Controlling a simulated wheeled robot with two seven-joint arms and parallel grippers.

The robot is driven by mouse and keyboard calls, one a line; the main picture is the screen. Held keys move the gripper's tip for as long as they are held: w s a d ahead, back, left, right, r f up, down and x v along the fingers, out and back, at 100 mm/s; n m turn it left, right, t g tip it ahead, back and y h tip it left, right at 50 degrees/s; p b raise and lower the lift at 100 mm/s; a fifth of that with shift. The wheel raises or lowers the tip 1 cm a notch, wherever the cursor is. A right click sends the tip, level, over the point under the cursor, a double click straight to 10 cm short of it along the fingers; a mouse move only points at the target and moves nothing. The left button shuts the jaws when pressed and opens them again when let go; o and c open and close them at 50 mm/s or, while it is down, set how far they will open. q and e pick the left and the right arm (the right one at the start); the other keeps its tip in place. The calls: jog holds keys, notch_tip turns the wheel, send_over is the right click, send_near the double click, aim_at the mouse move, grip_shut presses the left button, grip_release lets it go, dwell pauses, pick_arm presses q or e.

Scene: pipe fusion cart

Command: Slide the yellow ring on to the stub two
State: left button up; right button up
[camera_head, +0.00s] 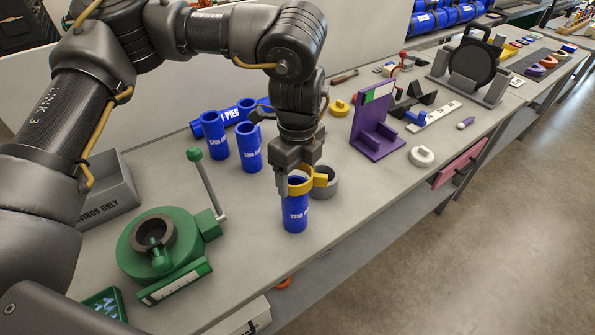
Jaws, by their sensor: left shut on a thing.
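The yellow ring (301,188) is at the top end of a blue upright stub (295,214). Blue shows inside the ring, so it appears to sit around the stub's rim, though the fingers partly hide this. The white lettering on the stub is too small to read surely. My left gripper (294,178) points down over this stub and is shut on the yellow ring, whose small lug sticks out to the right. My right gripper is not in view.
Two more blue stubs (250,150) stand behind to the left, near a lying blue pipe (227,116). A grey ring (325,183) is just right of the ring's lug. A green clamp device (205,262) stands front left, and a purple stand (376,138) to the right.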

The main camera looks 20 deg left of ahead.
aim_at(297, 183)
pick_arm(q)
jog(key=shift+f, duration=0.1)
dwell(0.4)
jog(key=shift+f+b, duration=1)
jog(key=shift+f, duration=0.45)
jog(key=shift+f+b, duration=1.05)
jog(key=shift+f, duration=0.5)
jog(key=o, duration=1)
jog(key=shift+o, duration=0.2)
jog(key=shift+r, duration=0.15)
notch_tip(297, 183, up, 11)
jog(key=shift+f+b, duration=0.15)
jog(key=shift+b, duration=0.5)
jog(key=shift+f, duration=0.1)
